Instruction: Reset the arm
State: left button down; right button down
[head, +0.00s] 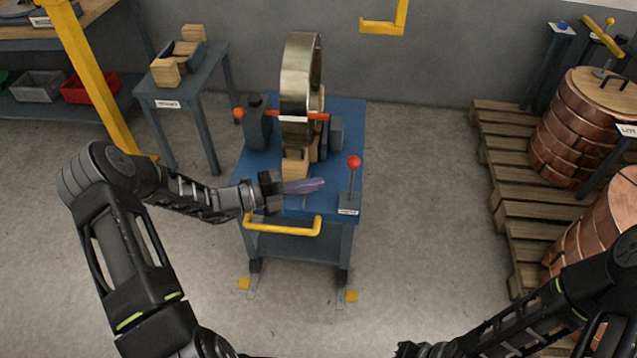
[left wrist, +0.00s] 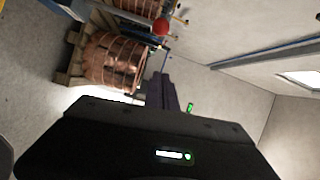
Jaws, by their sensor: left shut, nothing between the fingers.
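My left gripper (head: 304,186) is shut and empty. In the head view it is over the front part of a blue cart (head: 352,115), left of a lever with a red knob (head: 353,162). The left wrist view shows its closed purple-grey fingers (left wrist: 162,92) with nothing between them. The red knob shows there too (left wrist: 161,26), beyond the fingers. My right arm comes in at the lower right of the head view. Its end is at the bottom edge, and its fingers cannot be made out.
The cart carries an upright brass-coloured ring (head: 297,80) on wooden blocks and has a yellow handle (head: 283,229) in front. Copper coils (head: 570,130) stand on a wooden pallet (head: 500,160) at right. A small side table (head: 190,92) stands back left. Floor between cart and pallet is clear.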

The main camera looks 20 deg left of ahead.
dwell(0.4)
pick_arm(q)
jog(key=s+d+f+m+g+y, duration=0.2)
jog(key=s+f+m+g+y, duration=0.15)
jog(key=s+f+m, duration=0.55)
jog(key=s+d+f+m+g+y, duration=0.3)
jog(key=s+f+m+g, duration=0.25)
jog(key=f+m, duration=0.55)
jog(key=s+d+m+y, duration=0.1)
jog(key=s+d+m, duration=0.5)
jog(key=m, duration=0.5)
jog(key=s+d+m+g+y, duration=0.1)
jog(key=s+d+m, duration=0.5)
jog(key=m, duration=0.6)
jog(key=shift+s+f+y, duration=0.2)
jog(key=shift+s+y, duration=0.35)
jog(key=shift+s, duration=0.3)
